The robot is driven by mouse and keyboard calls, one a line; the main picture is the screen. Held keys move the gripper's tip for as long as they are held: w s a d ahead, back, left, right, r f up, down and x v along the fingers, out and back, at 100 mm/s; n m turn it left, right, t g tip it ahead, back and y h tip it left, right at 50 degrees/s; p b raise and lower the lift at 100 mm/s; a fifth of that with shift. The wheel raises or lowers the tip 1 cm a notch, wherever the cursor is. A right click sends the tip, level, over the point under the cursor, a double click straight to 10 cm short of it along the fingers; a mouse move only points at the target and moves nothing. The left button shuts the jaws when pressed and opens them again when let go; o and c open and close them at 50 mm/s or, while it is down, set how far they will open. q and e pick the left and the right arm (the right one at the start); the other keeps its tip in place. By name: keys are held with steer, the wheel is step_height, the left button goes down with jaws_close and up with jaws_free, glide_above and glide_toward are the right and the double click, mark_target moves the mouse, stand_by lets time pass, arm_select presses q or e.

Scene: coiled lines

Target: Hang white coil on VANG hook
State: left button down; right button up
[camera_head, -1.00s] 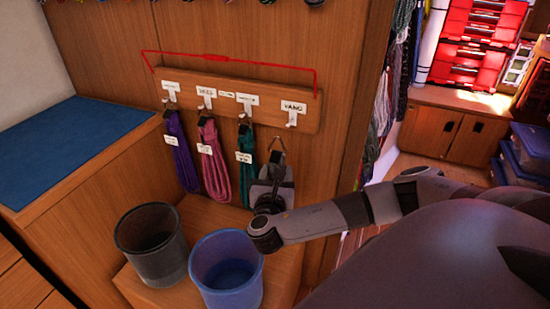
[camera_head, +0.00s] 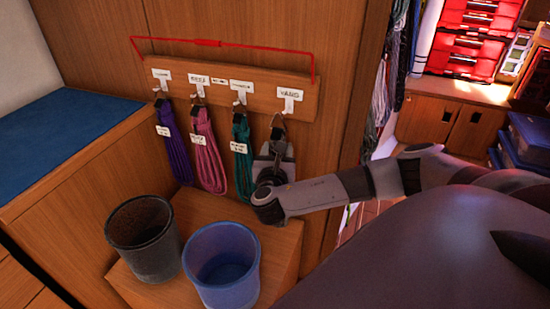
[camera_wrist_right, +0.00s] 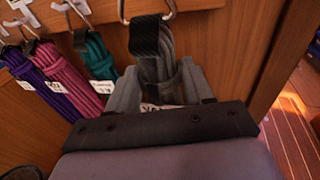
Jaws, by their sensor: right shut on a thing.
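The VANG hook (camera_head: 288,104) is the rightmost white hook on the wooden board, under its VANG label (camera_head: 289,93). My right gripper (camera_head: 274,153) is just below it, shut on the white coil (camera_wrist_right: 155,70), which looks grey in this light. My left gripper is not in view.
Purple (camera_head: 175,145), pink (camera_head: 207,155) and teal (camera_head: 242,165) coils hang on the hooks to the left. A black bin (camera_head: 145,240) and a blue bin (camera_head: 222,265) stand below. A red line (camera_head: 205,42) is strung above the board. Blue-topped cabinet (camera_head: 60,140) at left.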

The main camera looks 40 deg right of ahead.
steer(key=shift+w+d+f+b, duration=0.1)
steer(key=shift+w+d+b, duration=0.3)
steer(key=shift+d, duration=0.2)
steer(key=shift+w+d+b, duration=0.25)
steer(key=shift+d+b, duration=0.25)
steer(key=shift+d, duration=0.1)
steer(key=d, duration=0.1)
steer(key=w+d+f+b, duration=0.1)
steer(key=shift+w+d, duration=0.2)
steer(key=shift+d, duration=0.2)
steer(key=o, duration=1.5)
steer(key=shift+c, duration=0.2)
steer(key=shift+f, duration=0.2)
